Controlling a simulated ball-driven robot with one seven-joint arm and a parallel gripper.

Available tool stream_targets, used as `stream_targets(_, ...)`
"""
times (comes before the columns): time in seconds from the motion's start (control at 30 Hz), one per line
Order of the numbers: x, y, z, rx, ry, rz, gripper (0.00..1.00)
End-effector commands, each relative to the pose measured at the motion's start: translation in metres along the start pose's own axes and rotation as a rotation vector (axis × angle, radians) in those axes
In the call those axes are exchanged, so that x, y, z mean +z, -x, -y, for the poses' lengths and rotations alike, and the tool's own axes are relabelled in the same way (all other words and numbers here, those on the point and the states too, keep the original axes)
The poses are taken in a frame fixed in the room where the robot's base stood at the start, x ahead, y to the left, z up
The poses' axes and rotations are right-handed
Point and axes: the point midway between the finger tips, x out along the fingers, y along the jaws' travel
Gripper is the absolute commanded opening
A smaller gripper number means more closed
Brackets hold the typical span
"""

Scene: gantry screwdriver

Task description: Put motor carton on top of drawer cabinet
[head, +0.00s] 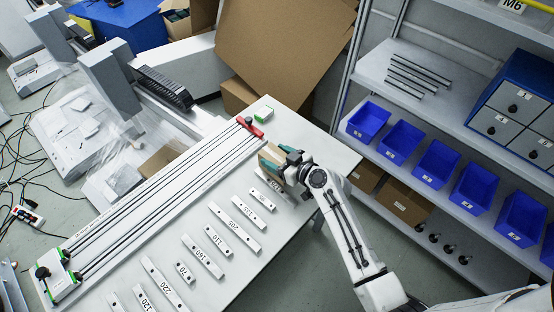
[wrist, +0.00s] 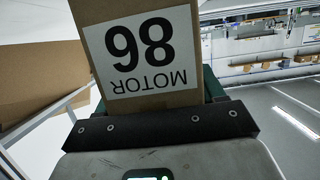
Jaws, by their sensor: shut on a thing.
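The motor carton is a brown box held in my gripper (head: 277,156) over the far right end of the white table. It shows as a small brown patch (head: 270,153) in the head view, mostly covered by the fingers. In the wrist view the carton (wrist: 150,98) fills the upper middle, with a white label reading MOTOR 86 upside down. My gripper is shut on it; a green finger shows on each side. The drawer cabinet (head: 487,121) is blue with grey drawers and stands on the shelf at the far right. Its top (head: 530,72) looks clear where visible.
Blue bins (head: 368,121) line the shelf left of and below the cabinet. Black rods (head: 418,70) lie on the upper shelf. Labelled metal bars (head: 203,256) and a gantry rail (head: 160,190) are on the table. Large cardboard (head: 285,45) leans behind.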

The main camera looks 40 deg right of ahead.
Motion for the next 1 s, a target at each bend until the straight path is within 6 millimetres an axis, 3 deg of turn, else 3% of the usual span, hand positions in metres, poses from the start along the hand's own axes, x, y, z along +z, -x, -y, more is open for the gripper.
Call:
stream_targets(0.1, -0.025, 0.006, 0.000, 0.002, 0.004, -0.008, 0.00)
stream_targets(0.47, -0.063, 0.073, 0.012, 0.003, 0.004, -0.007, 0.00)
stream_targets(0.7, -0.066, 0.123, 0.024, 0.002, 0.002, -0.004, 0.00)
stream_targets(1.0, -0.072, 0.158, 0.032, 0.001, 0.001, -0.005, 0.00)
